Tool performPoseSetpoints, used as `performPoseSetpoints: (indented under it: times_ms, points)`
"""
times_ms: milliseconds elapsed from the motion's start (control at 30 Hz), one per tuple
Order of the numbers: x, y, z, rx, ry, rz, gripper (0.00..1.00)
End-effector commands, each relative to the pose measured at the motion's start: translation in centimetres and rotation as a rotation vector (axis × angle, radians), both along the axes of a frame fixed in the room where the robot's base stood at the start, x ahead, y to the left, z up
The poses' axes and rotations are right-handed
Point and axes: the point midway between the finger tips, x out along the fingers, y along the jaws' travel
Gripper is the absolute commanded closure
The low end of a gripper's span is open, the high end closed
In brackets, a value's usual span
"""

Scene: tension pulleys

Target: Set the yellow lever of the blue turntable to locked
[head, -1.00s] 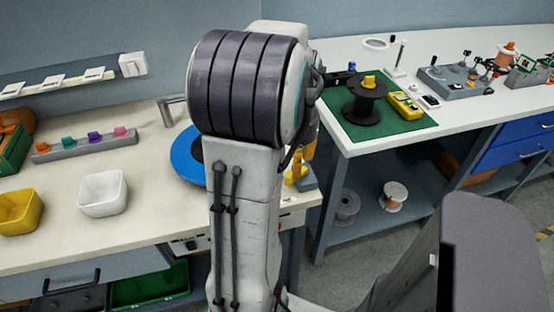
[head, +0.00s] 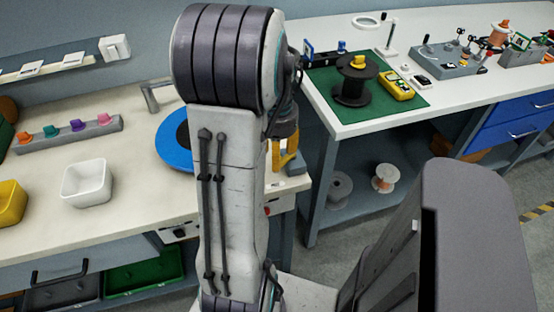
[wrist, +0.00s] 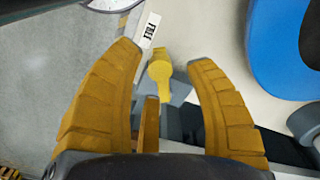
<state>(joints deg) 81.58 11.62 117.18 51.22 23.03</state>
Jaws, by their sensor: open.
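The blue turntable (head: 172,152) lies on the left bench, partly hidden behind my arm; its blue rim (wrist: 262,50) fills the right of the wrist view. The yellow lever (wrist: 159,70) shows in the wrist view between my finger tips, with a rounded hub and a short end pointing up the picture. A white label reading FREE (wrist: 149,30) is beside that end. My gripper (wrist: 163,57) is open, one orange finger on each side of the lever. Contact with the lever cannot be told. In the head view my arm mostly hides the gripper and lever.
A white bin (head: 86,183) and a yellow bin (head: 10,203) stand left of the turntable. A grey rack with colored knobs (head: 70,133) is behind them. A second bench at right holds a green mat (head: 410,98) with a black spool (head: 352,88). A gap separates the benches.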

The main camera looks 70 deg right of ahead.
Motion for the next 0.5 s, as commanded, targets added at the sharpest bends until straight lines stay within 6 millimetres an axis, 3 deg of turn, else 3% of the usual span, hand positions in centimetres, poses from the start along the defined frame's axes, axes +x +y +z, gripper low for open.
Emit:
performPoseSetpoints:
  times_ms: [200,500]
  points:
    - [0.0,0.0,-1.9,0.001,0.0,0.001,0.51]
    - [0.0,0.0,-2.4,0.0,0.0,0.001,0.51]
